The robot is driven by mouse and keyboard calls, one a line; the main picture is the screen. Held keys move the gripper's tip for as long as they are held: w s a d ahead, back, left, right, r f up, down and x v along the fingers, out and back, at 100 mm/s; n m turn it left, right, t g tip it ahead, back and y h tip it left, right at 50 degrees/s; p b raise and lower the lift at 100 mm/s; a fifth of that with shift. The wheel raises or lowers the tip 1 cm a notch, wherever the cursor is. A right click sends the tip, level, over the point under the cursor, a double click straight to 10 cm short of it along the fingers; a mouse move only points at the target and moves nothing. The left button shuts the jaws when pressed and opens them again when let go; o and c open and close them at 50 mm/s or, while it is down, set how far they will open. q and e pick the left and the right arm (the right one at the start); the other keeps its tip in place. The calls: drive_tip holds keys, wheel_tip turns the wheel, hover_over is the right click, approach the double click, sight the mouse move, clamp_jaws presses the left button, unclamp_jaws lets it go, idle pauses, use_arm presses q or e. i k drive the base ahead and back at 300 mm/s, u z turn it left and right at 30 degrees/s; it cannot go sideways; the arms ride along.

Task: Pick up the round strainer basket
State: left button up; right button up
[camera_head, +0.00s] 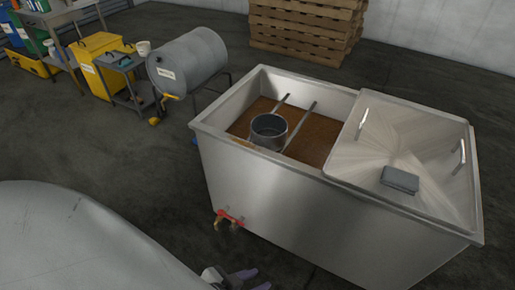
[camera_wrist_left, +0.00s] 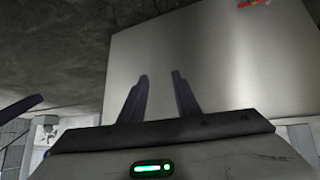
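The round strainer basket (camera_head: 269,131) is a grey metal cylinder with an open top. It sits inside the open left part of the steel tank (camera_head: 285,205), by two thin rails (camera_head: 299,128) over brown contents. My left gripper (camera_head: 252,280) shows at the bottom edge of the head view, low in front of the tank and well away from the basket. In the left wrist view its two dark fingers (camera_wrist_left: 162,95) are apart with nothing between them, facing the tank's plain wall (camera_wrist_left: 215,60). The basket is not in the wrist view. I see no right gripper for certain.
A steel lid (camera_head: 400,150) with two handles covers the tank's right part, with a grey box (camera_head: 400,180) on it. A red-handled valve (camera_head: 229,217) sticks out of the tank's front. A drum (camera_head: 188,62) and cart stand behind left; pallets (camera_head: 306,30) stand at the back.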

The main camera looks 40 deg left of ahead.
sight(269, 131)
drive_tip(key=k, duration=0.6)
drive_tip(key=u, duration=2.05)
drive_tip(key=i, duration=4.15)
drive_tip(key=z, duration=2.6)
